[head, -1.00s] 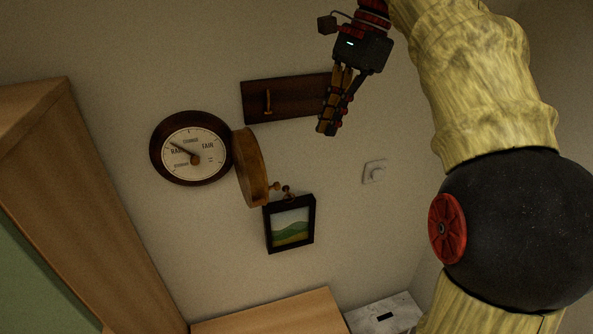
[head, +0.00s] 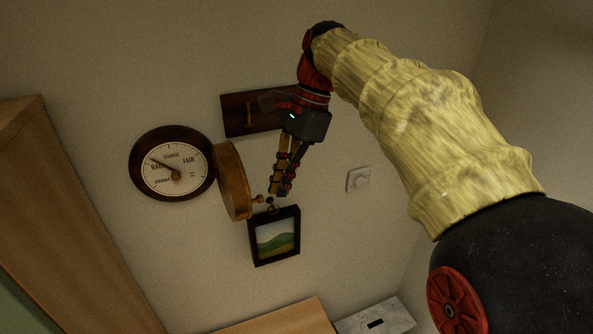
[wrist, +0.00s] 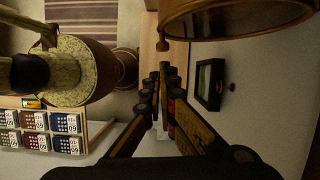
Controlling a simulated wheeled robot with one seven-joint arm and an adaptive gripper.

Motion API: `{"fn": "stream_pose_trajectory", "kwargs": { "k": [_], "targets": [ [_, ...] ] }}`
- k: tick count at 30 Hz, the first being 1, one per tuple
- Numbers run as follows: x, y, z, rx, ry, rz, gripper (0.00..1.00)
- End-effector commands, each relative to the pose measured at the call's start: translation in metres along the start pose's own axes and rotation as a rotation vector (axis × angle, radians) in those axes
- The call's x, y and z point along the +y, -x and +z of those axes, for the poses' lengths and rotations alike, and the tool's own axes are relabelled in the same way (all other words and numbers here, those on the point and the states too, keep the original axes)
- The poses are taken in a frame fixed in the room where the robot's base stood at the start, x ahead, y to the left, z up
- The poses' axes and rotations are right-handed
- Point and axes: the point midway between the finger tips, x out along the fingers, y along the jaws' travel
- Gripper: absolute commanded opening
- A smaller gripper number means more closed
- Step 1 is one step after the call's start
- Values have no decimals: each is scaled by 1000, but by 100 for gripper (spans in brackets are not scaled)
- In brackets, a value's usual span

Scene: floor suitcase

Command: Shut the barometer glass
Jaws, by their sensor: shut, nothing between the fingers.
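The barometer (head: 170,163) is on the wall at left in the head view, its dial showing words such as RAIN, CHANGE and FAIR. Its round wooden-rimmed glass (head: 232,181) stands swung open on the dial's right side, seen nearly edge-on, with a small knob (head: 257,198) on its outer face. The glass's rim (wrist: 235,22) also fills the top of the wrist view. My gripper (head: 279,193) is shut and empty, fingers pointing down, just right of the open glass near the knob. Whether it touches the knob I cannot tell.
A small framed landscape picture (head: 275,237) hangs just below my fingertips. A dark wooden board (head: 240,115) is behind my gripper. A tall wooden cabinet (head: 75,220) stands at far left.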

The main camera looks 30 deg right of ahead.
Motion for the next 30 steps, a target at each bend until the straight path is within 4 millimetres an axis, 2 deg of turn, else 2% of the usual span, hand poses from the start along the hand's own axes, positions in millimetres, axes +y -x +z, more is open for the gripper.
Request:
{"fn": "stream_pose_trajectory", "kwargs": {
  "k": [4, 17, 30],
  "targets": [
    [0, -3, 7, 0, 1, 0, 0],
    [0, -4, 8, 0, -4, -2, 0],
    [6, -6, 16, 0, -85, -31, 0]
  ]
}}
